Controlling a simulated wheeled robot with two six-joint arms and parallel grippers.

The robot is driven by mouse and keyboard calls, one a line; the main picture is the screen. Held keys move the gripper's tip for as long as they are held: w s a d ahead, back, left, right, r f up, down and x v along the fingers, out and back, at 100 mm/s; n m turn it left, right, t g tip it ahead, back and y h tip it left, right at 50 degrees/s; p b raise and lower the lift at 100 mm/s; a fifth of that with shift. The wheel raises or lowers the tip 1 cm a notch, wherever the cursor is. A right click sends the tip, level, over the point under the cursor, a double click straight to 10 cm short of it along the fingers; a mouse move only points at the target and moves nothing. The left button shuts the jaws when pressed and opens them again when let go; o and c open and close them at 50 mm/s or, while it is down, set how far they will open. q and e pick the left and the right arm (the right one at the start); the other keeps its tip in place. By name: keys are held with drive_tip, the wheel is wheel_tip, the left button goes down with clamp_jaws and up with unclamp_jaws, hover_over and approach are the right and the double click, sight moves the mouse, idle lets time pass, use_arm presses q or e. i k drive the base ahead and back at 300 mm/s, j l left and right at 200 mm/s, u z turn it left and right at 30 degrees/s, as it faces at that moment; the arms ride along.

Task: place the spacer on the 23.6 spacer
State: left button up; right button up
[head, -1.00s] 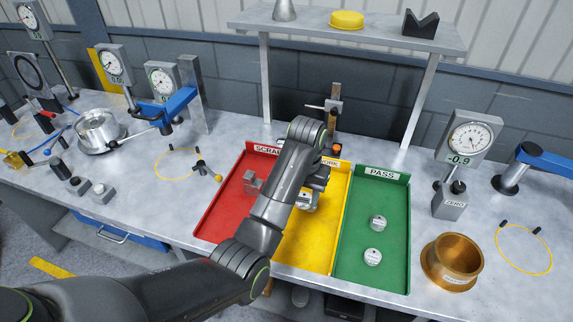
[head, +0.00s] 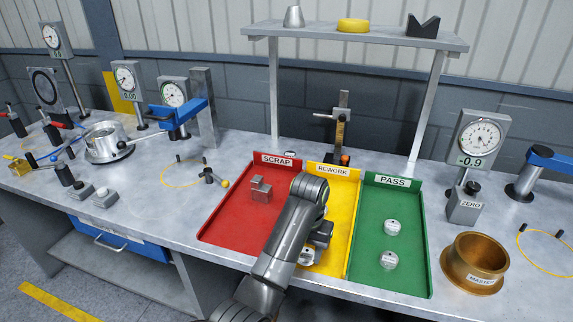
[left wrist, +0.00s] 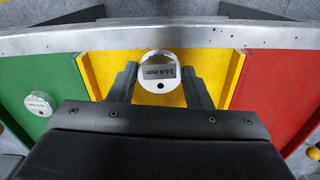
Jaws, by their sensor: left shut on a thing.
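My left gripper (left wrist: 160,88) is shut on a round silver spacer (left wrist: 158,66), which sits between its two fingers. Its label appears upside down and seems to read 14.4 mm. In the head view the gripper (head: 318,240) is over the front part of the yellow REWORK tray, and part of a silver spacer (head: 307,256) shows beside it. Two silver spacers lie in the green PASS tray, a rear one (head: 392,227) and a front one (head: 388,261). Their labels are too small to read, so I cannot tell which is 23.6. My right gripper is not in view.
The red SCRAP tray (head: 225,228) holds a grey metal block (head: 261,190). The green PASS tray (head: 408,280) has free room at its back and front. A brass master ring (head: 474,265) and a dial gauge (head: 480,140) stand to the right. A shelf (head: 380,38) spans above.

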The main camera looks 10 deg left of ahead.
sight(290, 153)
drive_tip(key=k+z, duration=0.2)
drive_tip(key=z, duration=0.2)
drive_tip(key=k+z, duration=0.15)
drive_tip(key=z, duration=0.3)
drive_tip(key=i+j+z, duration=0.15)
drive_tip(key=j, duration=0.7)
drive_tip(key=j+z, duration=0.2)
drive_tip(key=j, duration=0.65)
drive_tip(key=i+j, duration=0.1)
drive_tip(key=j, duration=0.55)
drive_tip(key=i, duration=0.5)
